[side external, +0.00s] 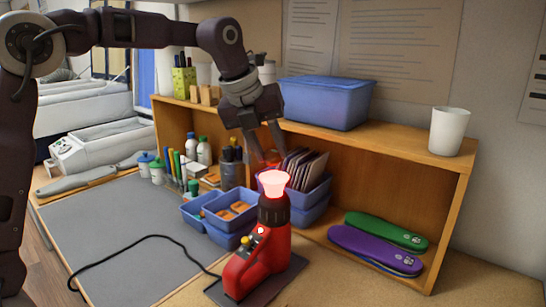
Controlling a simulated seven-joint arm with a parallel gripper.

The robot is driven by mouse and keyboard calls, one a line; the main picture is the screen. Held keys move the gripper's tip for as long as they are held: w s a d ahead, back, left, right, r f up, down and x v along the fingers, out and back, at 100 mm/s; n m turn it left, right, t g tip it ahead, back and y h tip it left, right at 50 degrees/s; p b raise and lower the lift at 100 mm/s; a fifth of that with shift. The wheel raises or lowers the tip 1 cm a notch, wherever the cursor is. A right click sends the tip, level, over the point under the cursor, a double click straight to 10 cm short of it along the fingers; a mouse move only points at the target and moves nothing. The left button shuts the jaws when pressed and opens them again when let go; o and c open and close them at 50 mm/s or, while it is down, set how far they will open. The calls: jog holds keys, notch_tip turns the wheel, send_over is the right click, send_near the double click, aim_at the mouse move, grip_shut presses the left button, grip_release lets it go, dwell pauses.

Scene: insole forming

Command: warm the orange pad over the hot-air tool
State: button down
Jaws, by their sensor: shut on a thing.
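The hot-air tool (252,270) is red with a dark collar and stands upright on a dark base plate. Its nozzle (273,183) at the top glows pinkish red. My gripper (271,155) points down just above and slightly behind the nozzle in the picture. It is shut on the orange pad (272,158), of which only a small orange-red patch shows between the fingertips. The rest of the pad is too small or hidden to make out. The pad appears apart from the nozzle, but the exact gap cannot be told.
Blue bins (229,239) with orange pieces stand left of the tool. A blue bin of dark upright sheets (304,169) is close behind the nozzle. Purple (370,249) and green insoles lie in the shelf (450,207) at right. A black cable crosses the grey mat (120,225), which is mostly clear.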

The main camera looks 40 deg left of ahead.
jog(key=s+a+r, duration=0.1)
jog(key=s, duration=0.9)
